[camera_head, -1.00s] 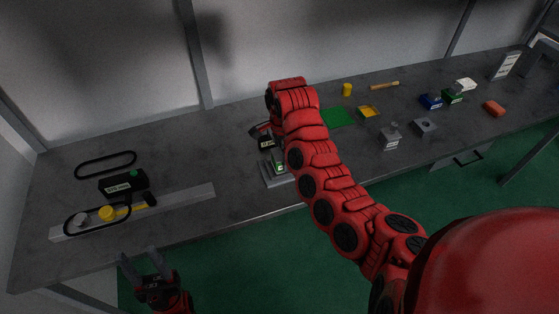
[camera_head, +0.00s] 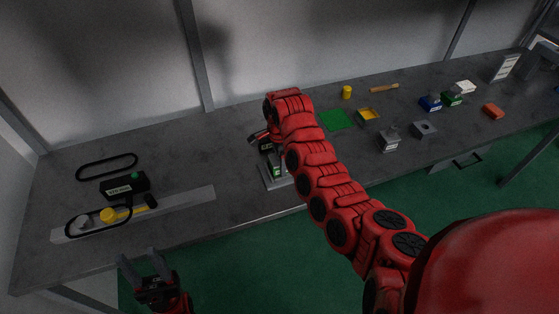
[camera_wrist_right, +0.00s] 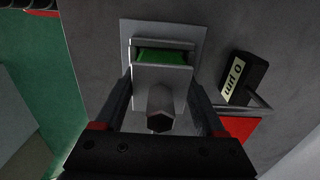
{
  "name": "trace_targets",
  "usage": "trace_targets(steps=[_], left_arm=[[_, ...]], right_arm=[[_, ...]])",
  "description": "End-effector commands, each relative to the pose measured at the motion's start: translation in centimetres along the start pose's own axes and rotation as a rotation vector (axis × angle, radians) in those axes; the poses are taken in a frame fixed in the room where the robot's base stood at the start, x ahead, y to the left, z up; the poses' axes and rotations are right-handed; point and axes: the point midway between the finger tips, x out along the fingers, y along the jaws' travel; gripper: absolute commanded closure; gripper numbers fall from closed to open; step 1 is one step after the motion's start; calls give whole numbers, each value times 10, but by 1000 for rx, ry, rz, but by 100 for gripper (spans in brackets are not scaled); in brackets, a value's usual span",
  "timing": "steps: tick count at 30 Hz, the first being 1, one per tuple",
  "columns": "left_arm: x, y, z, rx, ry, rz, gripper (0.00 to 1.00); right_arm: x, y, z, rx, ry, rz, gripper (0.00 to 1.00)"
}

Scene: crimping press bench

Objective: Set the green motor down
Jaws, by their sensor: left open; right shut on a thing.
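The green motor (camera_wrist_right: 163,57) is between my right gripper's fingers (camera_wrist_right: 160,98) in the right wrist view. It has a grey body, a green band and a hexagonal shaft end facing the camera. My right gripper is shut on it. A light grey square plate (camera_wrist_right: 130,32) lies behind the motor; whether they touch is unclear. In the head view the motor (camera_head: 276,169) shows at the grey plate (camera_head: 268,183), and my right arm hides most of the gripper. My left gripper (camera_head: 141,256) is open and empty in front of the bench's front edge.
A black block with a "0 µm" label (camera_wrist_right: 243,79) stands close beside the right gripper. A black box (camera_head: 124,186) and grey rail (camera_head: 185,200) are on the left.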

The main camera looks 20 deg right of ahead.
Motion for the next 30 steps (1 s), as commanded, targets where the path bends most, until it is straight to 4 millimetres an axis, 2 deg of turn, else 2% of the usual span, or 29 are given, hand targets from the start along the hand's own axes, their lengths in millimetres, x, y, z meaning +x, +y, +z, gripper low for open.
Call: trace_targets(steps=[2,3,7,16,20,23,30], left_arm=[[-3,0,0,0,0,0,50],[-3,0,0,0,0,0,50],[-2,0,0,0,0,0,50],[2,0,0,0,0,0,50],[-8,0,1,0,0,0,50],[-15,1,3,0,0,0,50],[-10,0,2,0,0,0,50]], right_arm=[[3,0,0,-1,0,-1,100],[3,0,0,0,0,-1,24],[2,0,0,0,0,-1,1],[-2,0,0,0,0,-1,0],[-8,-2,0,-1,1,-6,0],[-21,-2,0,0,1,-9,0],[-70,-1,-3,0,3,-3,0]])
